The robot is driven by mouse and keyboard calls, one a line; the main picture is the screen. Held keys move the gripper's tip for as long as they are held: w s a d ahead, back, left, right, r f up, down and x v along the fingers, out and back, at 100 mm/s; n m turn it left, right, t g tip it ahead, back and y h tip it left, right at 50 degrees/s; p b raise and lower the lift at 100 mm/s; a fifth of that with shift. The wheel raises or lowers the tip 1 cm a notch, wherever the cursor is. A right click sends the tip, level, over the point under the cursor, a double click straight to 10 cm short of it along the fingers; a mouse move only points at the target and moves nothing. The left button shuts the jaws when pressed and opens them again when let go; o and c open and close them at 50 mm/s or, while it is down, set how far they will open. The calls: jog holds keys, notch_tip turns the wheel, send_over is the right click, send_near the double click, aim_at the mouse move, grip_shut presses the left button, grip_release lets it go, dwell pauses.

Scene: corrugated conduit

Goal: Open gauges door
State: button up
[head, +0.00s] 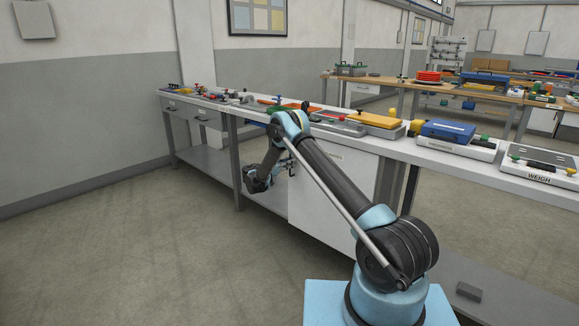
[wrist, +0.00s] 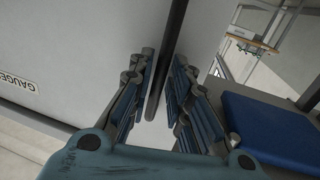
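The gauges door is a pale panel (head: 335,190) under the long bench, with a small label near its top. In the wrist view the door (wrist: 75,45) fills the left, and part of its "GAUGE" label shows. Its dark bar handle (wrist: 173,40) runs between my gripper's fingers. My gripper (wrist: 164,85) is open around the bar, with a finger on each side; I cannot tell whether either finger touches it. In the head view my gripper (head: 288,168) is at the door's left side, and the handle is hard to make out. The door looks shut.
The bench top (head: 440,153) above carries several trays and tools, including a blue case (head: 447,131). A flat blue object (wrist: 265,125) lies right of my fingers in the wrist view. The floor (head: 150,260) left of my arm is clear.

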jog(key=shift+w+d, duration=0.15)
grip_shut()
